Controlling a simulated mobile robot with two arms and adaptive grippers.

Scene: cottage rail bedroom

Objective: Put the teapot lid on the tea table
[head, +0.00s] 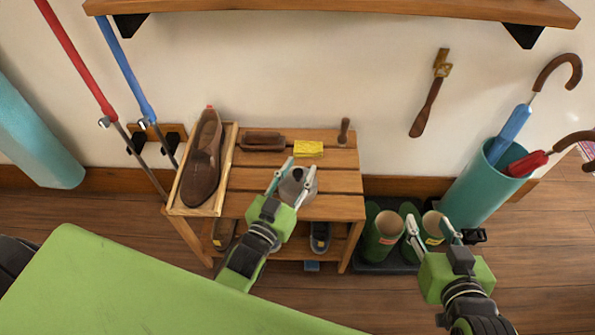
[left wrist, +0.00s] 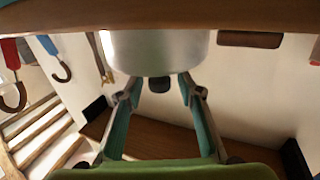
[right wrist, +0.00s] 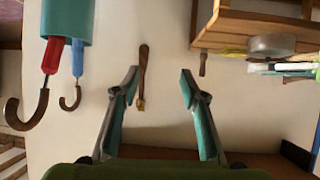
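A grey, rounded metal piece that looks like the teapot lid (head: 293,187) rests on the top slats of a wooden shoe bench (head: 335,183). In the left wrist view it is a silver disc (left wrist: 155,52) with a black knob (left wrist: 158,84). My left gripper (head: 299,168) is open at the lid, its fingers on either side of the knob with gaps visible. The fingers partly hide the lid in the head view. My right gripper (head: 430,222) is open and empty, to the right of the bench. I cannot make out a tea table in these views.
On the bench are a brown shoe (head: 203,165) in a wooden tray, a brush (head: 263,141) and a yellow block (head: 309,149). Green boots (head: 383,237) and a teal umbrella stand (head: 477,192) stand to the right. A shelf (head: 340,8) overhangs above.

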